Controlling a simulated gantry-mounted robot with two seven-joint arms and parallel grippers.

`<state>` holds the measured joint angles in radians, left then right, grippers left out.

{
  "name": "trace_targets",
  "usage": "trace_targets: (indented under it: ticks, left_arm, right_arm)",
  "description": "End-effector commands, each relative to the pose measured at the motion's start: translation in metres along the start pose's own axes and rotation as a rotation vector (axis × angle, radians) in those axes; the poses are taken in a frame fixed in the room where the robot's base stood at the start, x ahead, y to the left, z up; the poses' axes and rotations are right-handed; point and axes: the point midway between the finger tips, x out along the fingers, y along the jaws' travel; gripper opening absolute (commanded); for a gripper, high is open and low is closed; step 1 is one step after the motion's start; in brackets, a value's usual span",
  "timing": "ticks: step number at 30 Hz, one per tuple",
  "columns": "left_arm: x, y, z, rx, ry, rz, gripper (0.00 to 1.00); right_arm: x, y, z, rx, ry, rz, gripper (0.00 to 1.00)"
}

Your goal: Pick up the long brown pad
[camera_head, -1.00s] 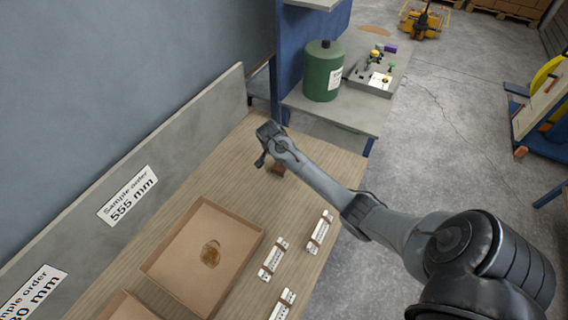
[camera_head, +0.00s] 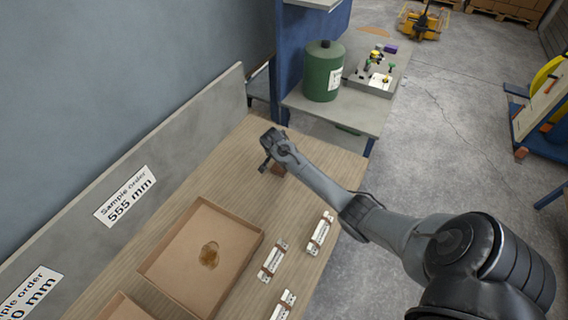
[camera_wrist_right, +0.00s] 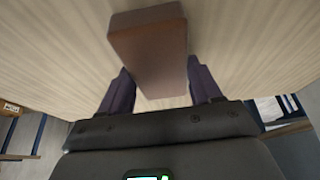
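The brown pad (camera_wrist_right: 150,45) is a block-shaped piece on the wooden table. In the right wrist view it lies between and beyond the two dark fingers of my right gripper (camera_wrist_right: 160,85). One finger is on each side of it, close to its sides; firm contact cannot be made out. In the head view my right gripper (camera_head: 267,163) is low over the far end of the table. Only a small part of the pad (camera_head: 278,169) shows beside it there; the rest is hidden. The right gripper looks open around the pad. My left gripper is not in view.
A shallow cardboard tray (camera_head: 168,262) with an amber piece (camera_head: 209,255) lies on the table. Several white labelled packs (camera_head: 320,233) lie to its right. A grey backboard (camera_head: 195,130) bounds the left side. A green canister (camera_head: 322,72) stands on a bench behind.

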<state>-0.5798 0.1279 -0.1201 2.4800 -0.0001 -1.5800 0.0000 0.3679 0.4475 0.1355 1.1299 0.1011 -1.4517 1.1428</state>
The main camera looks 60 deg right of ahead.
Motion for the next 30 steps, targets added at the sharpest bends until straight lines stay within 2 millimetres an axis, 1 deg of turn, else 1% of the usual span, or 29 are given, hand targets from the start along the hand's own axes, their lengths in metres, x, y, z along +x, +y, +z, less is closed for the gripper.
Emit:
trace_targets:
  ticks: [1,3,14,20,23,24,30]
  left_arm:
    - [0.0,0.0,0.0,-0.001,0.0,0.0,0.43]
    - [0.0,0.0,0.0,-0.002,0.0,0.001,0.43]
    - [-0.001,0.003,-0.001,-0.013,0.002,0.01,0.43]
    - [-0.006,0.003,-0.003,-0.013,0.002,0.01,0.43]
    - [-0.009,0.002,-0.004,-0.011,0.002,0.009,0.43]
    - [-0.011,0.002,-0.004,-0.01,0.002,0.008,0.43]
    - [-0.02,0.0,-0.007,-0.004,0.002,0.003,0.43]
  right_arm:
    - [0.0,0.0,0.0,0.0,0.0,0.0,0.45]
    - [0.0,0.0,0.0,0.0,0.0,0.0,0.34]
    - [-0.003,0.0,-0.002,0.001,0.001,-0.001,0.33]
    - [-0.019,0.0,-0.008,0.0,0.001,-0.001,0.33]
    - [-0.033,-0.001,-0.014,0.001,0.001,-0.002,0.33]
    - [-0.041,-0.001,-0.018,0.002,0.002,-0.004,0.33]
    - [-0.057,0.041,-0.039,0.001,0.001,0.0,0.33]
